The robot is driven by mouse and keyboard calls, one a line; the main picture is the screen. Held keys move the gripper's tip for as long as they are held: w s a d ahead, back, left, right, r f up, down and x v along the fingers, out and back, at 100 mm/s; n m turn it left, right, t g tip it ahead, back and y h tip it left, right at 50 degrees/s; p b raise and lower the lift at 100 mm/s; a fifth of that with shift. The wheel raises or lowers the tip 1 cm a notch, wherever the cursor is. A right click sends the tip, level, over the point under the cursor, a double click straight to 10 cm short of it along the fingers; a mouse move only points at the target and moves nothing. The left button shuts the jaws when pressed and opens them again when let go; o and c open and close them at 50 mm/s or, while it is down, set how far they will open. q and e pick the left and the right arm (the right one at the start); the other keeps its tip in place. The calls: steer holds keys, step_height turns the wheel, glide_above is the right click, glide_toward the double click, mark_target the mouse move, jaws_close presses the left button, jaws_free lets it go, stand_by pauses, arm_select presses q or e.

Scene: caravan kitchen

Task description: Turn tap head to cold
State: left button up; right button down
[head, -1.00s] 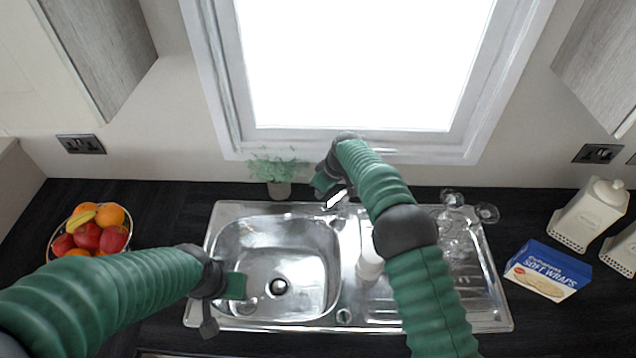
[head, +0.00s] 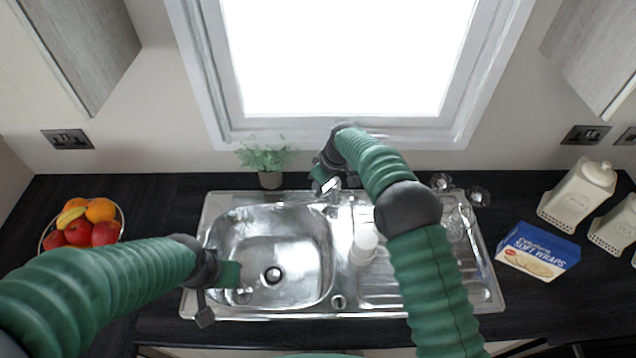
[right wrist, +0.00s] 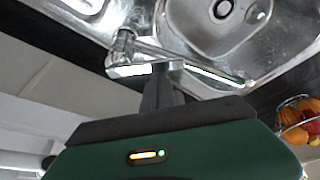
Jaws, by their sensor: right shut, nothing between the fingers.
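The chrome tap (head: 331,187) stands at the back edge of the steel sink (head: 212,225), below the window. It also shows in the right wrist view (right wrist: 124,46), just beyond my fingers. My right gripper (head: 320,172) is at the tap, beside its upper part. Its dark fingers (right wrist: 160,88) are shut with nothing between them; whether they touch the tap I cannot tell. The tap head is partly hidden by my right gripper and arm in the head view. My left gripper (head: 232,276) hangs over the left side of the sink bowl; its jaw opening is not clear.
A potted plant (head: 270,179) stands left of the tap. A white cup-like item (head: 364,243) and several glasses (head: 458,222) are on the drainer. A fruit bowl (head: 122,222) is at the left; a wraps box (head: 538,252) and white canisters (head: 580,192) are at the right.

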arm_select(q)
steer(key=shift+f, duration=0.2)
arm_select(e)
steer(key=shift+s+d, duration=0.1)
steer(key=shift+d, duration=0.05)
steer(key=shift+s+d+f+n+g+b, duration=0.15)
steer(key=shift+s+d+n+g+b, duration=0.2)
steer(key=shift+n+b, duration=0.75)
steer(key=n, duration=0.1)
steer(key=s+d+n+g+b, duration=0.1)
steer(key=shift+n+y, duration=0.3)
steer(key=shift+y, duration=0.1)
arm_select(q)
steer(key=shift+w+d+f+p, duration=0.2)
steer(key=shift+d+f+p, duration=0.2)
steer(key=shift+d+f, duration=0.6)
arm_select(e)
steer(key=shift+s+d+n+g, duration=0.1)
steer(key=shift+d+n+g, duration=0.4)
steer(key=shift+d+n, duration=1.05)
steer(key=shift+d+n+g, duration=0.45)
steer(key=shift+d+n, duration=0.85)
steer(key=shift+n, duration=0.35)
arm_select(q)
steer(key=shift+a, duration=0.25)
arm_select(e)
steer(key=shift+a, duration=0.15)
steer(key=shift+r, duration=0.25)
